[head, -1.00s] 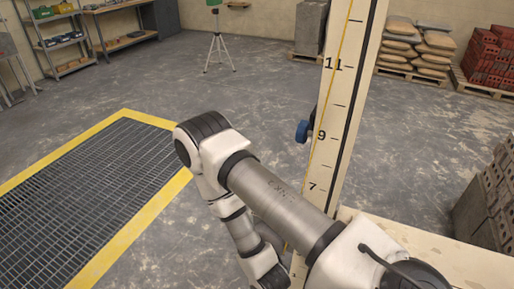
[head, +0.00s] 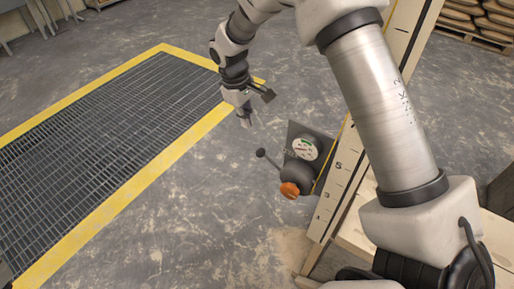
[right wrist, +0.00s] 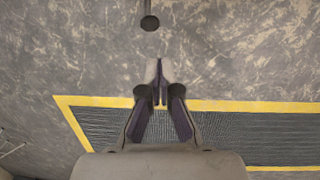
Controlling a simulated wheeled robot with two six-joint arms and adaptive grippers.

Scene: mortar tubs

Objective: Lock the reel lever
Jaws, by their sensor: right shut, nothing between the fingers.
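The reel (head: 297,172) is a dark round body on a black plate beside the post, with a white dial (head: 305,148) and an orange knob (head: 290,190). Its lever is a thin rod sticking out to the left, ending in a black ball (head: 261,153). The ball also shows at the top of the right wrist view (right wrist: 150,22). My right gripper (head: 247,119) is shut and empty, above and slightly left of the ball in the head view, apart from it. Its closed fingertips (right wrist: 160,64) point toward the ball in the wrist view. My left gripper is out of view.
The pale post (head: 345,160) with a number scale stands right of the reel, partly hidden by my right arm. A yellow-edged floor grating (head: 110,135) lies to the left. Bare concrete floor is open around the lever. Stacked sacks (head: 480,18) stand far back right.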

